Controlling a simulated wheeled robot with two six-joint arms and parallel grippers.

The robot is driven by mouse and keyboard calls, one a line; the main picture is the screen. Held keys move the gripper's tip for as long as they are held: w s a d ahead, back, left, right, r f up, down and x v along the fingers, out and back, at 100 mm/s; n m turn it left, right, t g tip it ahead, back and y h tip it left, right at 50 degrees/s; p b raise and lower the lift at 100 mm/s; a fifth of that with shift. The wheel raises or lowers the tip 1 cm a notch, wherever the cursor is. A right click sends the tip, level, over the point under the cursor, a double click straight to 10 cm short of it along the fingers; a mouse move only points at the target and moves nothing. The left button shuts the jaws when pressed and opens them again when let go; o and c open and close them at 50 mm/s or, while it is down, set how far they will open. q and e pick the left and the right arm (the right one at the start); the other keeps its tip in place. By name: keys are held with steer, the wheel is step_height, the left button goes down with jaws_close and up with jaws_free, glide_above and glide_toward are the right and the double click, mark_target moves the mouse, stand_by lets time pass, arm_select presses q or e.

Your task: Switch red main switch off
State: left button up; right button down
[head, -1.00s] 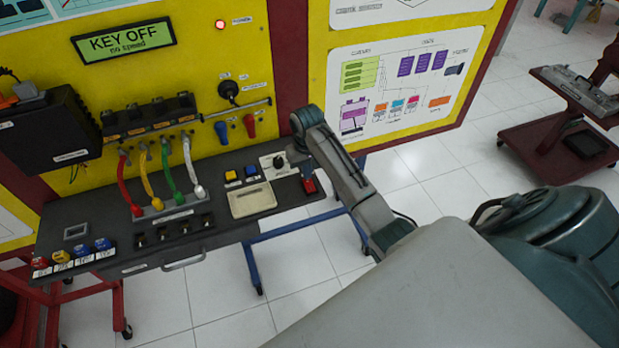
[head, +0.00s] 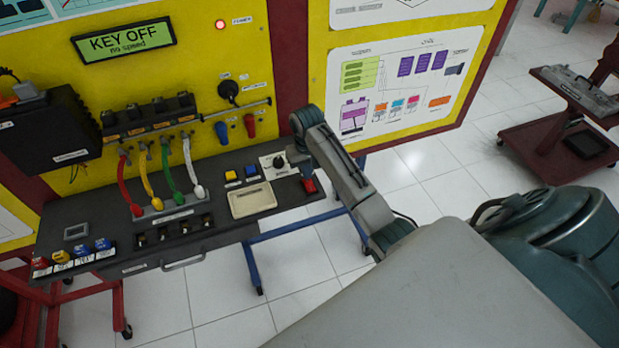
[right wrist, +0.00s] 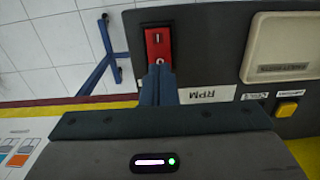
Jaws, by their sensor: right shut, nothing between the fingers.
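The red main switch (head: 310,186) is a rocker at the right end of the grey desk, partly behind my right arm in the head view. In the right wrist view the red switch (right wrist: 158,42) sits in a dark frame, with a "I" mark at its far end and a "0" mark at its near end. My right gripper (right wrist: 160,76) is shut and empty, its fingertips at the "0" end. I cannot tell whether they touch or press it. The red lamp (head: 220,25) on the yellow panel is lit. My left gripper is not in view.
A black knob (head: 278,162) and a beige plate (head: 252,200) lie left of the switch. Yellow and blue buttons sit behind the plate. The display (head: 124,42) reads "KEY OFF". White floor is open to the right, up to a dark red cart (head: 560,150).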

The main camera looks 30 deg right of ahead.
mark_target(307, 181)
steer(key=shift+f, duration=0.95)
stand_by(0.8)
steer(key=shift+r+p, duration=0.4)
steer(key=shift+r, duration=3.15)
